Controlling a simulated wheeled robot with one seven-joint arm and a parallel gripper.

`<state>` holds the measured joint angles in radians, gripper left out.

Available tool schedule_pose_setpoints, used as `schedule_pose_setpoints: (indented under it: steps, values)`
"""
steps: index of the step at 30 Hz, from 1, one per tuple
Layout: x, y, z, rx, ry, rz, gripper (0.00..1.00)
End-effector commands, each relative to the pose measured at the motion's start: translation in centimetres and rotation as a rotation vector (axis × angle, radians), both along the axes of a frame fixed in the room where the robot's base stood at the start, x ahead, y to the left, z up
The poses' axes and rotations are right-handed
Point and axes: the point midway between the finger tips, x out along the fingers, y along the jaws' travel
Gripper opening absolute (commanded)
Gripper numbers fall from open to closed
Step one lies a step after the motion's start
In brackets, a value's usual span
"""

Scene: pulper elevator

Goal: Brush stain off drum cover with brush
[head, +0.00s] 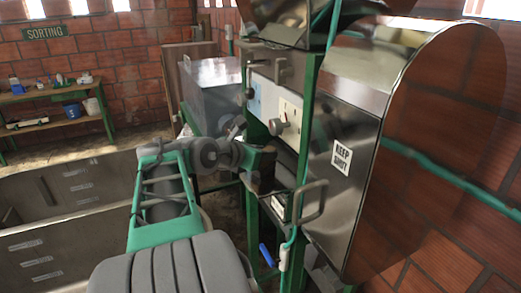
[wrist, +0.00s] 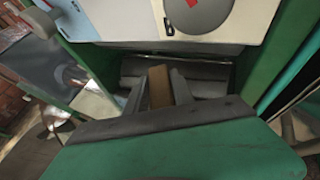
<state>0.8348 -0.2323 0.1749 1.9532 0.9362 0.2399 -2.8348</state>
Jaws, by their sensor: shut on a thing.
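In the wrist view, the two dark fingers of my gripper (wrist: 160,88) are shut on a brown, wood-coloured block, the brush (wrist: 160,87). Its bristles do not show. The brush is in front of a dark recess below a pale panel. In the head view, my gripper end is near the green post, and the brush cannot be made out. The drum cover (head: 365,105) is the large, shiny metal housing with a rounded top and a "KEEP SHUT" label, right of the post. I cannot make out a stain on it among the reflections.
The green post (head: 308,115) and a bent metal handle (head: 312,203) stand close to my gripper. A panel with a round dial (wrist: 197,12) is just above the brush. A green pipe (head: 440,175) crosses at right. A shelf (head: 50,92) stands far left.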

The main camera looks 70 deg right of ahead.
Motion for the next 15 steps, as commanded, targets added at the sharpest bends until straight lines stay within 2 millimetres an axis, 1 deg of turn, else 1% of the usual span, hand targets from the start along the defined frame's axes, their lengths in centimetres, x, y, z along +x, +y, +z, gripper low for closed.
schedule_pose_setpoints:
  steps: [1, 5, 12, 15]
  values:
    - [-0.2, 0.2, -0.5, 0.009, 0.005, -0.001, 0.00]
    - [-0.6, 0.6, -0.5, 0.011, 0.006, -0.002, 0.00]
    - [-2.0, 2.0, -0.5, 0.014, 0.007, -0.002, 0.00]
    - [-2.2, 2.2, -0.5, 0.014, 0.007, -0.002, 0.00]
